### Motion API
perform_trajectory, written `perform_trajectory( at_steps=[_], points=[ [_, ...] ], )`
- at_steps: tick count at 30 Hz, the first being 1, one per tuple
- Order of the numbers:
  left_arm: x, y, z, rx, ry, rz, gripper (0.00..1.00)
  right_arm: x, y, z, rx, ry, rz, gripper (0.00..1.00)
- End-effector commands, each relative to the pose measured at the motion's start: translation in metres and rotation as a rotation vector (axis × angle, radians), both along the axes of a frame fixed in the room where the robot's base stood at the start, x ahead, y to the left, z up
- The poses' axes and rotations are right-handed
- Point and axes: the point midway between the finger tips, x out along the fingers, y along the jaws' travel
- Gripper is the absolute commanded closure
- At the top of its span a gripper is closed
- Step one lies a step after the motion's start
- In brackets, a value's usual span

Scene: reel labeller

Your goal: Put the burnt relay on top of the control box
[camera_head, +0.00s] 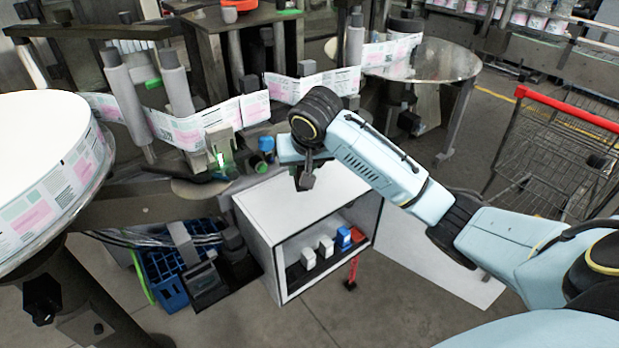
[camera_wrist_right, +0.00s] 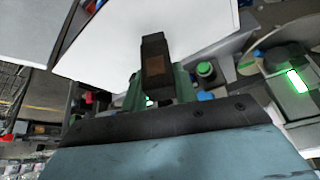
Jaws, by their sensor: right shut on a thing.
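The control box (camera_head: 321,208) is a white, open-fronted cabinet in the middle of the head view, with a bare flat top. My right gripper (camera_head: 303,166) is over the back part of that top. It is shut on a dark block with a brown scorched patch, the burnt relay (camera_head: 306,181). The relay points down from the fingers, and I cannot tell the gap below it. In the right wrist view the relay (camera_wrist_right: 154,64) stands out between the green-grey fingers (camera_wrist_right: 160,88), with the white box top (camera_wrist_right: 105,45) behind it. My left gripper is not in view.
Inside the box are white relays (camera_head: 326,246) and a blue one (camera_head: 344,237). A blue crate (camera_head: 163,278) stands left of it. The labelling machine's rollers and label web (camera_head: 222,120) are close behind. A red-handled cart (camera_head: 565,108) stands at right.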

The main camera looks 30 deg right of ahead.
Motion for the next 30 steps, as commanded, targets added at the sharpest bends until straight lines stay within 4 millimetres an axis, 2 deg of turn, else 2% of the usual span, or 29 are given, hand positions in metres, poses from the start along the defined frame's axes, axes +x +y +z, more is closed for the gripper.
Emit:
perform_trajectory(
  at_steps=[1, 6, 12, 14, 21, 26, 30],
  points=[
    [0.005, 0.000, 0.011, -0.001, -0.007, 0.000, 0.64, 0.012, -0.017, 0.012, -0.008, 0.004, -0.070, 1.00],
    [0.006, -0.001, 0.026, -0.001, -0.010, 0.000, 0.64, 0.036, -0.062, 0.028, -0.027, 0.012, -0.256, 1.00],
    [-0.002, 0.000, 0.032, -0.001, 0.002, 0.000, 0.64, 0.046, -0.088, 0.035, -0.037, 0.020, -0.364, 1.00],
    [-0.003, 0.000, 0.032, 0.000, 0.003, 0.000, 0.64, 0.046, -0.091, 0.029, -0.039, 0.023, -0.375, 1.00],
    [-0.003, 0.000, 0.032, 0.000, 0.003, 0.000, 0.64, 0.046, -0.092, -0.009, -0.041, 0.024, -0.379, 1.00],
    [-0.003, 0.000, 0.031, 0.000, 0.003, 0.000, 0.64, 0.046, -0.092, -0.025, -0.040, 0.024, -0.379, 1.00],
    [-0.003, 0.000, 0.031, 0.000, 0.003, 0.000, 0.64, 0.045, -0.092, -0.049, -0.041, 0.025, -0.378, 1.00]
  ],
)
